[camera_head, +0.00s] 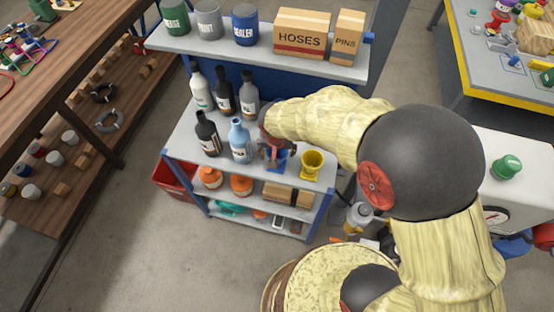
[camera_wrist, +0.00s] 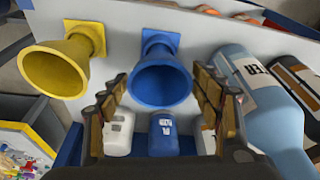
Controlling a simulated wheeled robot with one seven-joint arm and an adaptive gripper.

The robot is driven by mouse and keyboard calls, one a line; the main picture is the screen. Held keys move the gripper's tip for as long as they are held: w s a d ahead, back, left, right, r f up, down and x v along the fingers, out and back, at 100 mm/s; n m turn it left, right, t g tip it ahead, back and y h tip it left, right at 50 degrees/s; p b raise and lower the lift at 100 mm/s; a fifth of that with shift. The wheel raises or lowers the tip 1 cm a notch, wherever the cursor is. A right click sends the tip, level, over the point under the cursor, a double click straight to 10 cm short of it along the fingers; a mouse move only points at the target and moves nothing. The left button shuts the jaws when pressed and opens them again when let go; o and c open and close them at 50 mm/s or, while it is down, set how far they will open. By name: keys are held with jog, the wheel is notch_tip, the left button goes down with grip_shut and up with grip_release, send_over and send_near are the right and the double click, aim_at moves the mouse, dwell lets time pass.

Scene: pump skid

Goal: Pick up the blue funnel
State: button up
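The blue funnel (camera_head: 280,163) stands on the middle shelf of the blue-framed rack. In the wrist view the blue funnel (camera_wrist: 161,82) has its wide mouth facing the camera and its square base against the shelf. My gripper (camera_head: 271,152) is at the funnel and partly covers it in the head view. In the wrist view my gripper (camera_wrist: 160,85) has its fingers apart, one on each side of the funnel. Narrow gaps seem to show between the fingers and the rim, so I see no grip on it.
A yellow funnel (camera_head: 312,164) stands just right of the blue one. A light blue bottle (camera_head: 240,143) stands close on the left, with several darker bottles behind and beside it. The upper shelf (camera_head: 270,46) carries cans and boxes above my gripper.

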jog(key=c, duration=1)
jog(key=shift+c, duration=0.5)
jog(key=shift+r, duration=0.6)
notch_tip(320, 180, up, 3)
jog(key=shift+f+p, duration=0.2)
jog(key=shift+p, duration=0.45)
jog(key=s+r+p, duration=0.2)
jog(key=s+r, duration=0.7)
jog(key=s, duration=0.5)
jog(key=shift+a, duration=0.2)
jog(key=shift+r, duration=0.1)
